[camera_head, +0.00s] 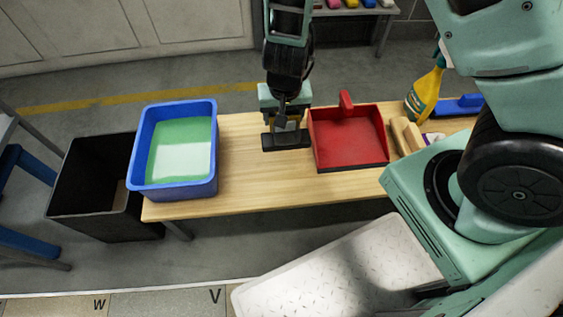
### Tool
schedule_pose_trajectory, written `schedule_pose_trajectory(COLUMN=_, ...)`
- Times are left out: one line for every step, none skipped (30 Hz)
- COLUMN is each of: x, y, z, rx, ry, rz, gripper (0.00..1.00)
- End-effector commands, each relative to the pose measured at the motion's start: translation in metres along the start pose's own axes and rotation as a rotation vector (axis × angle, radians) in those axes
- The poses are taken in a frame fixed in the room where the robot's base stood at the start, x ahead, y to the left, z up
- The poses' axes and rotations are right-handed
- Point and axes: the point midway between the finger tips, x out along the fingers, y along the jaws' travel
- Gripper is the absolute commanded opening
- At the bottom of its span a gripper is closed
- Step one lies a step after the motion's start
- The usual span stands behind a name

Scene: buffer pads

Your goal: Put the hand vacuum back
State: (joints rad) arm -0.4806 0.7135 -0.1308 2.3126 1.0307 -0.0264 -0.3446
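My gripper (285,116) points down over the wooden bench, between the blue basin and the red dustpan. A low black piece (286,141) sits right under it at the bench top. This may be part of the hand vacuum or a stand for it; the view is too small to tell. My wrist and gripper body hide most of what is between the fingers, so I cannot tell whether they are open or closed on something. No other thing in view is clearly a hand vacuum.
A blue basin (139,150) with green liquid stands at the bench's left end, beside a black bin (85,190). A red dustpan (348,140) lies close right of my gripper. Further right are a yellow spray bottle (425,95), beige block (407,135) and blue item (460,106). Bench front-centre (250,190) is clear.

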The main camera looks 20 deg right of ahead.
Motion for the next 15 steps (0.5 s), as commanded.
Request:
schedule_pose_trajectory(x=0.011, y=-0.002, z=0.003, rx=0.004, ry=0.003, rz=0.000, gripper=0.27)
schedule_pose_trajectory(x=0.012, y=-0.003, z=0.003, rx=0.006, ry=0.003, rz=0.000, gripper=0.27)
schedule_pose_trajectory(x=0.014, y=-0.004, z=0.004, rx=0.009, ry=0.003, rz=0.001, gripper=0.27)
schedule_pose_trajectory(x=0.015, y=-0.004, z=0.004, rx=0.011, ry=0.004, rz=0.001, gripper=0.27)
schedule_pose_trajectory(x=0.017, y=-0.004, z=0.005, rx=0.012, ry=0.004, rz=0.002, gripper=0.27)
schedule_pose_trajectory(x=0.019, y=-0.004, z=0.005, rx=0.014, ry=0.004, rz=0.002, gripper=0.27)
schedule_pose_trajectory(x=0.021, y=-0.005, z=0.006, rx=0.015, ry=0.004, rz=0.002, gripper=0.27)
schedule_pose_trajectory(x=0.024, y=-0.005, z=0.006, rx=0.015, ry=0.004, rz=0.002, gripper=0.27)
schedule_pose_trajectory(x=0.029, y=-0.004, z=0.007, rx=0.016, ry=0.004, rz=0.002, gripper=0.27)
schedule_pose_trajectory(x=0.033, y=-0.004, z=0.008, rx=0.016, ry=0.004, rz=0.002, gripper=0.27)
schedule_pose_trajectory(x=0.037, y=-0.004, z=0.009, rx=0.016, ry=0.004, rz=0.003, gripper=0.27)
schedule_pose_trajectory(x=0.044, y=-0.004, z=0.010, rx=0.017, ry=0.003, rz=0.002, gripper=0.27)
schedule_pose_trajectory(x=0.049, y=-0.004, z=0.011, rx=0.018, ry=0.003, rz=0.002, gripper=0.27)
schedule_pose_trajectory(x=0.054, y=-0.004, z=0.012, rx=0.018, ry=0.003, rz=0.002, gripper=0.27)
schedule_pose_trajectory(x=0.061, y=-0.004, z=0.013, rx=0.017, ry=0.003, rz=0.002, gripper=0.27)
